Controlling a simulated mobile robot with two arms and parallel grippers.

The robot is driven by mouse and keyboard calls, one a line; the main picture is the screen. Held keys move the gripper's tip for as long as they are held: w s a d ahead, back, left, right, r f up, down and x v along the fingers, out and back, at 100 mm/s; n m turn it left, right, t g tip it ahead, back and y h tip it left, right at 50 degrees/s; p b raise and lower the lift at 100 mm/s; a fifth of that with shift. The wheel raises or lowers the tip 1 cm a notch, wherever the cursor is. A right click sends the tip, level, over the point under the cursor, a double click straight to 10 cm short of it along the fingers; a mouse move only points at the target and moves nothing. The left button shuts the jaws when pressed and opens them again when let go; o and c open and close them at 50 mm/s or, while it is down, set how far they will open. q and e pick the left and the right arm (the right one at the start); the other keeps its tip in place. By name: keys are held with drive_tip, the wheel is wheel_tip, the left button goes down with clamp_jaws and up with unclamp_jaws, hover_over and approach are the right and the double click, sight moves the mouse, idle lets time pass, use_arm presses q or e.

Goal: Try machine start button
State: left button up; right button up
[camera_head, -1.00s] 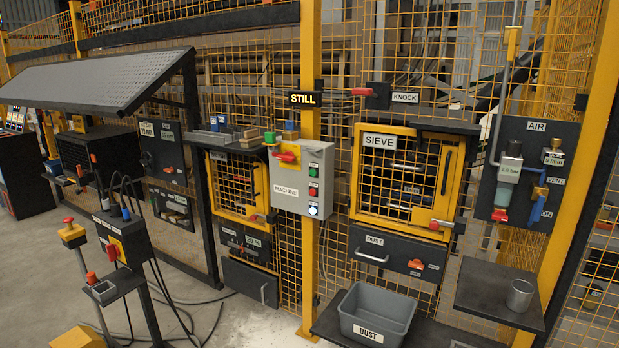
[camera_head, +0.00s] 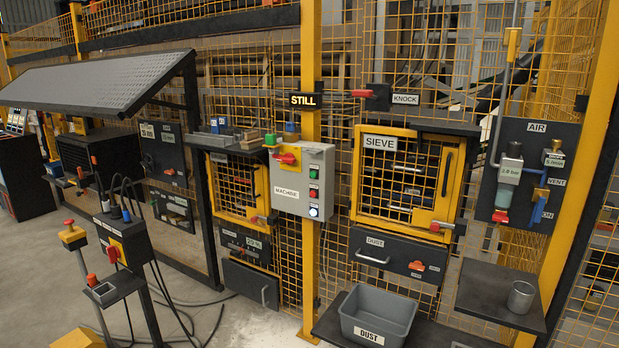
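A grey control box (camera_head: 303,180) labelled MACHINE hangs on the yellow post in the middle of the head view. Its right side carries a green button (camera_head: 313,175) at the top, a red button (camera_head: 313,193) below it and a bright white button or lamp (camera_head: 313,211) at the bottom. A black sign (camera_head: 304,100) above the box reads STILL. Neither of my grippers shows in this view.
Right of the box is the yellow-framed SIEVE door (camera_head: 405,180), with a red KNOCK lever (camera_head: 362,93) above. A grey DUST bin (camera_head: 378,316) stands below. A metal cup (camera_head: 521,297) is on a dark shelf. A pedestal with cables (camera_head: 125,240) stands left. Floor between is open.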

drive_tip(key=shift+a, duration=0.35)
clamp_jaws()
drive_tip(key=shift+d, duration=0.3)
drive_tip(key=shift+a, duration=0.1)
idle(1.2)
